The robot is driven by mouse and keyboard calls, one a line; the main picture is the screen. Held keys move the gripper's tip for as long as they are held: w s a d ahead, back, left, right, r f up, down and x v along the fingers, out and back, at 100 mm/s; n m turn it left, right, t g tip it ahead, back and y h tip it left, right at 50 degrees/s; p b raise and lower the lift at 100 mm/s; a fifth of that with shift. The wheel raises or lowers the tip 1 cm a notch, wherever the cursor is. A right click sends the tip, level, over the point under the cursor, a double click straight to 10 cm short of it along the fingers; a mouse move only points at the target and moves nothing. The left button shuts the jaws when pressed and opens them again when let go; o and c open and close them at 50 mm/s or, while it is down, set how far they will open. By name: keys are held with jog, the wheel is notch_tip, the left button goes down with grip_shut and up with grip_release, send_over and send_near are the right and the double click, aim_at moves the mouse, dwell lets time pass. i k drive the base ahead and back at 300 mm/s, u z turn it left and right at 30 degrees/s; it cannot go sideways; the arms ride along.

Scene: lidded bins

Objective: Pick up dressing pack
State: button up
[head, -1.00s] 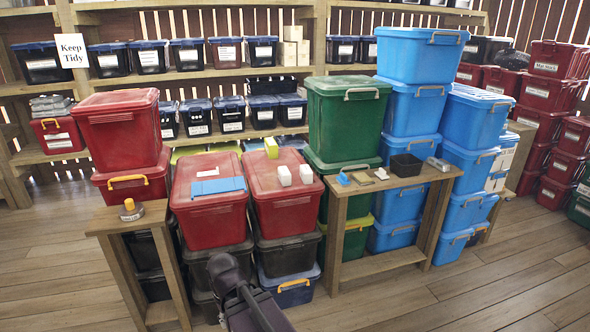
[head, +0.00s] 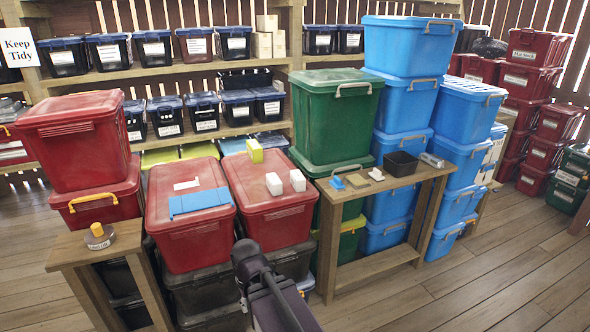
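I cannot tell for sure which item is the dressing pack. Two small white blocks, a left one (head: 273,184) and a right one (head: 297,180), stand on the right-hand red bin lid (head: 262,207). A white flat piece (head: 187,184) and a blue flat piece (head: 201,202) lie on the left-hand red bin lid (head: 165,225). A yellow-green block (head: 254,150) sits at the back of the right lid. A dark part of my arm rises at the bottom centre, in front of these bins. No gripper fingers show.
A wooden stand (head: 100,252) at left holds a yellow-topped item (head: 99,236). A wooden bench (head: 392,185) at right holds a black tray (head: 401,164) and small items. Tall green bins (head: 335,115) and blue bins (head: 408,100) stand behind it. Floor is free at front right.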

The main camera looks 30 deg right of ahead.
aim_at(274, 183)
jog(key=z, duration=0.5)
jog(key=i, duration=1.3)
jog(key=z, duration=0.15)
